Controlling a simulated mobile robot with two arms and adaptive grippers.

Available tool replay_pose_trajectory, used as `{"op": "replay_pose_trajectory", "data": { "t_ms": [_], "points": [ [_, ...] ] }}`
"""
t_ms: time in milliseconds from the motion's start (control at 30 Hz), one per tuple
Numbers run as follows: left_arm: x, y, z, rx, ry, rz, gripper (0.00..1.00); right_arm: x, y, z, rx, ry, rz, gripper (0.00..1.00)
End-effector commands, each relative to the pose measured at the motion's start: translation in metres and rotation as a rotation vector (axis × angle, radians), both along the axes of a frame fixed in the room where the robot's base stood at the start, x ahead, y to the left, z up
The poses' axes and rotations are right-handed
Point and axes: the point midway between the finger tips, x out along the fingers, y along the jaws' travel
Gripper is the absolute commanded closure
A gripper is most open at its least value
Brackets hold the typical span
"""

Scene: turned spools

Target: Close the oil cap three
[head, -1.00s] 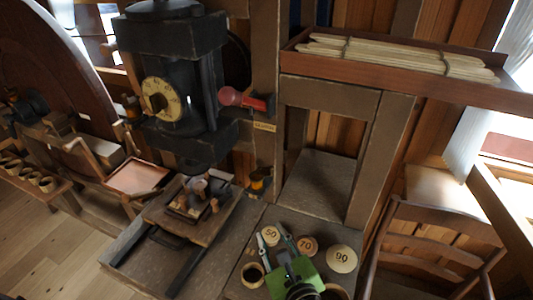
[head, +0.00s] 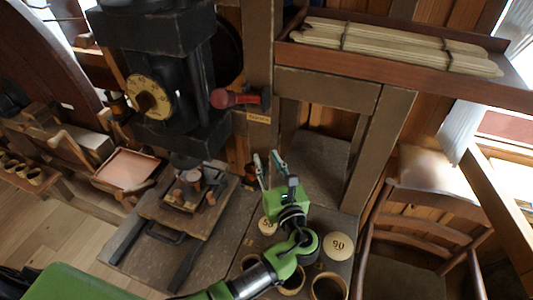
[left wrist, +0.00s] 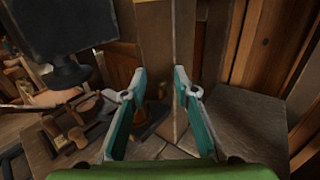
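My left gripper (head: 268,156) is open and empty, its teal fingers pointing up in front of the bench post. A small amber oil cup (head: 249,172) sits low on the black machine's right side, just left of the fingers and partly hidden by them. I cannot tell whether its cap is open or shut. Another amber oil cup (head: 119,103) is on the machine's left side. In the left wrist view the gripper (left wrist: 153,80) shows its fingers spread wide with nothing between them. No cap number is readable. My right gripper is not in view.
The black machine (head: 160,50) has a yellow dial (head: 149,97) and a red handle (head: 228,98). A shelf (head: 400,72) holding wooden slats is above right. A chair (head: 425,235) is at right.

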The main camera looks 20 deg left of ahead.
Motion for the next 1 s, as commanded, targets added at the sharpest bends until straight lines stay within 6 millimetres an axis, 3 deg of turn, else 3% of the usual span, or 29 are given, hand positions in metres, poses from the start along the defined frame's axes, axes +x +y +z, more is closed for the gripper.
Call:
{"op": "replay_pose_trajectory", "data": {
  "t_ms": [133,433,467,567,1000],
  "points": [
    [0.009,0.007,0.001,0.001,0.000,0.001,0.73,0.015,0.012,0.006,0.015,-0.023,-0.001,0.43],
    [0.011,0.008,0.000,-0.001,-0.001,0.000,0.73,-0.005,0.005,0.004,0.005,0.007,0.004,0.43],
    [0.011,0.008,0.000,-0.001,-0.001,0.000,0.75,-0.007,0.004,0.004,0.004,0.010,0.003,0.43],
    [0.011,0.008,0.000,-0.001,-0.001,0.000,1.00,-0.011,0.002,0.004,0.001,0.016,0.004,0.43],
    [0.009,0.009,-0.001,-0.001,0.001,-0.043,1.00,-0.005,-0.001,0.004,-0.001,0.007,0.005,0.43]
  ]
}}
